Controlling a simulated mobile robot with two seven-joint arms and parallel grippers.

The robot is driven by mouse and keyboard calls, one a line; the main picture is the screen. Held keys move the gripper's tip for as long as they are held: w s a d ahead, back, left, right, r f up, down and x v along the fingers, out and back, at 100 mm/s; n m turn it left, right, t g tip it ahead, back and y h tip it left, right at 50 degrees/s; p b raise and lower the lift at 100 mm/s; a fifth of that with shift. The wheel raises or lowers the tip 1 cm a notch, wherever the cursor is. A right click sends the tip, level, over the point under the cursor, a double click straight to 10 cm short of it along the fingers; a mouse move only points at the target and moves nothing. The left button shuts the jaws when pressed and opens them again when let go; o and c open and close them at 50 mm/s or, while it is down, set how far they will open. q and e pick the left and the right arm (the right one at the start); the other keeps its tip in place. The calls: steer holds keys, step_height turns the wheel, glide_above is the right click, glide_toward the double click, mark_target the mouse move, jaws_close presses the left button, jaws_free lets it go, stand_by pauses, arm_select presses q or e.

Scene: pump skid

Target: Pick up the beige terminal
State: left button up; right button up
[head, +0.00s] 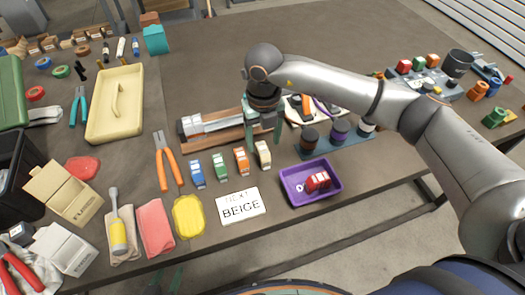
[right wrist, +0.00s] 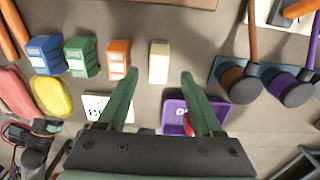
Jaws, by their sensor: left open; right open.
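The beige terminal (head: 263,154) stands at the right end of a row of coloured terminals; it also shows in the right wrist view (right wrist: 158,62). My right gripper (head: 263,142) is open and empty above and just behind the beige terminal in the head view. In the right wrist view its green fingertips (right wrist: 159,76) are spread wide, and the beige terminal lies ahead of the gap, roughly centred. They look apart from it. My left gripper (head: 168,277) shows only as thin green fingers, open, below the table's front edge.
Orange (head: 241,160), green (head: 220,166) and blue (head: 197,174) terminals stand left of the beige one. A purple tray (head: 291,200) holds a red terminal (head: 317,181). A card (head: 241,206) reads "NEXT BEIGE". A rail (head: 212,129) lies behind the row.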

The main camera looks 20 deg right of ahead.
mark_target(262, 148)
step_height(262, 148, down, 4)
steer(key=shift+w+a+f, duration=0.1)
steer(key=shift+f, duration=0.05)
steer(key=shift+c, duration=0.4)
jaws_close()
